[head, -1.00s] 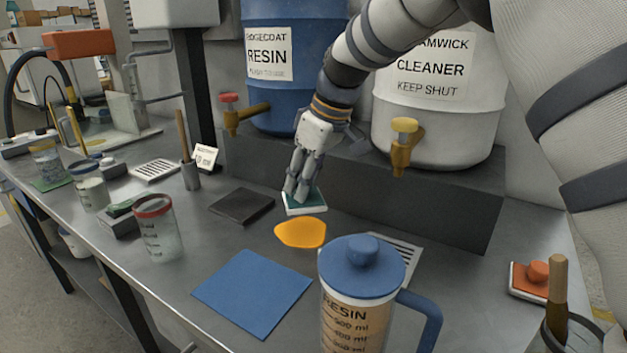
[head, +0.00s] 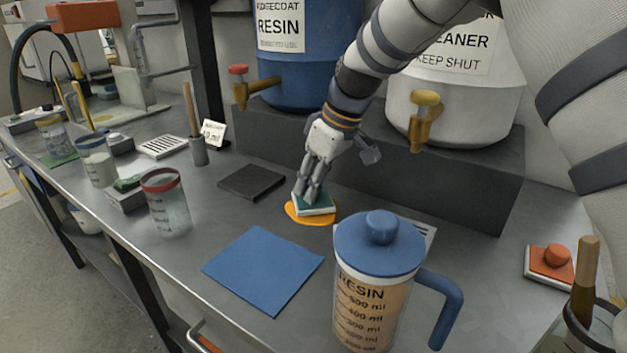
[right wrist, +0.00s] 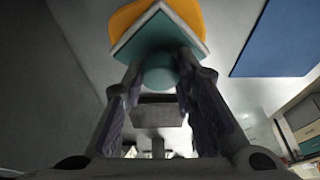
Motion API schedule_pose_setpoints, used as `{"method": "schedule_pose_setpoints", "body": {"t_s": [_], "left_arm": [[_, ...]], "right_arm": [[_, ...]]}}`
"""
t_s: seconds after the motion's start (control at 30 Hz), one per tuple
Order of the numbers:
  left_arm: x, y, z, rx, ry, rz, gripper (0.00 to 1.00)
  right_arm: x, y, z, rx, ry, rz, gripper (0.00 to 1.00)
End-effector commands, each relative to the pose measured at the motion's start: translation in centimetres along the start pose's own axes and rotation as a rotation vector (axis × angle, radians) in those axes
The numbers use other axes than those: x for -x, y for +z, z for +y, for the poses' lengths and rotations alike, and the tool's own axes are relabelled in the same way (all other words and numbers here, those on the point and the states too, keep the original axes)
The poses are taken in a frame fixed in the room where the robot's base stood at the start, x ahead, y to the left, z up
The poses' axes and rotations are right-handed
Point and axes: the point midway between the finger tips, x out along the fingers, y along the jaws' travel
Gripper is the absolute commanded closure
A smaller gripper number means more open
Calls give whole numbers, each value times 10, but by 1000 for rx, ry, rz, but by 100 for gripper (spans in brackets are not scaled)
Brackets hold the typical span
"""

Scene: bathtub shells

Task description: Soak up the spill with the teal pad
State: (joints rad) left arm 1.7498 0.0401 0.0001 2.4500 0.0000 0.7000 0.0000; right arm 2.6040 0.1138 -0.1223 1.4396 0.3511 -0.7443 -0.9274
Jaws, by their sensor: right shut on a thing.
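The teal pad (head: 316,207) has a white underside and a round teal knob, which shows in the right wrist view (right wrist: 159,72). My right gripper (head: 311,190) is shut on the knob and holds the pad over the orange spill (head: 292,212). The pad covers much of the spill, and orange shows around its edges. The spill also shows beyond the pad in the right wrist view (right wrist: 193,14). I cannot tell whether the pad's underside touches the spill. My left gripper is not in view.
A blue mat (head: 263,268) and a lidded resin jug (head: 372,295) stand nearer the front. A dark flat tile (head: 252,181) lies left of the spill, and a red-rimmed cup (head: 167,205) further left. An orange-knobbed pad (head: 549,265) is at right. Drums stand on a grey ledge (head: 450,180) behind.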

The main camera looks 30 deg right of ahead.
Motion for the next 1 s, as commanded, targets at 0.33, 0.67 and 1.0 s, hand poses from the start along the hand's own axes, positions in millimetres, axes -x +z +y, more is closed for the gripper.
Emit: {"method": "schedule_pose_setpoints", "body": {"t_s": [0.33, 0.67, 1.0], "left_arm": [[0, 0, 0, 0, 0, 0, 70], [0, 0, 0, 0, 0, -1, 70], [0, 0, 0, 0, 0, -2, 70]], "right_arm": [[-1, 0, 0, 0, 0, 0, 100], [-6, 2, 0, 0, -1, -1, 100], [-10, 4, 0, 0, 0, 0, 100]]}}
